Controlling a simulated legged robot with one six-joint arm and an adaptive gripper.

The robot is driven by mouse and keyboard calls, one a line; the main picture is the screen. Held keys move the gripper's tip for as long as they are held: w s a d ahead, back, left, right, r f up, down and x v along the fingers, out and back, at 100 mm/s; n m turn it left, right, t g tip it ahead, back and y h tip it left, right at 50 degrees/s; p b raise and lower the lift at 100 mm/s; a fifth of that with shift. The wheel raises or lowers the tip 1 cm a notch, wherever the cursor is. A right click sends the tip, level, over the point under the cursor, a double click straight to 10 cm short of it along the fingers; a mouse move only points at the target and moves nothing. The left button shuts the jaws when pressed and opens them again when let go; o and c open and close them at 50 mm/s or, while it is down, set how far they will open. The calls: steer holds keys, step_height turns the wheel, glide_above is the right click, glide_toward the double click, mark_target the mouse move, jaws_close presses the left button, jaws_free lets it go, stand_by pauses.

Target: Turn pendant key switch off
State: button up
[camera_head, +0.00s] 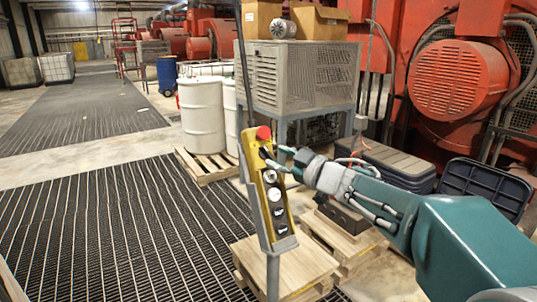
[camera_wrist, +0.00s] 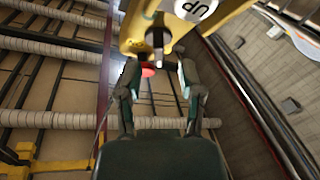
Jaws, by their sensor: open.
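A yellow pendant (camera_head: 270,195) hangs upright on a grey post in the head view, with a red mushroom button (camera_head: 263,133) on top and several round buttons down its face. In the wrist view the pendant (camera_wrist: 225,12) crosses the top, with a white UP button (camera_wrist: 190,7). A dark round key switch (camera_wrist: 157,38) with a small metallic piece sits on it; the switch's exact position is too small to tell. My gripper (camera_wrist: 160,72) is open, its fingers on either side below the switch. In the head view my gripper (camera_head: 276,157) is at the pendant's upper part; contact is unclear.
Wooden pallets (camera_head: 285,268) lie below the pendant. White drums (camera_head: 203,115) and a grey caged unit (camera_head: 298,75) stand behind it. Dark stacked cases (camera_head: 385,163) and red machinery (camera_head: 455,80) are at the right. Grated floor (camera_head: 110,230) at the left is clear.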

steer(key=v, duration=0.8)
steer(key=s+d+f+m+t+h, duration=0.1)
steer(key=s+d+f+m+h, duration=0.3)
steer(key=s+d+m+h, duration=0.7)
steer(key=s+a+f+m+g+h, duration=0.2)
steer(key=s+f+g, duration=0.6)
steer(key=s+f, duration=0.4)
steer(key=s+m, duration=0.1)
steer(key=s, duration=0.2)
steer(key=shift+a+f+m, duration=0.15)
steer(key=shift+f+m, duration=0.05)
steer(key=shift+m, duration=0.2)
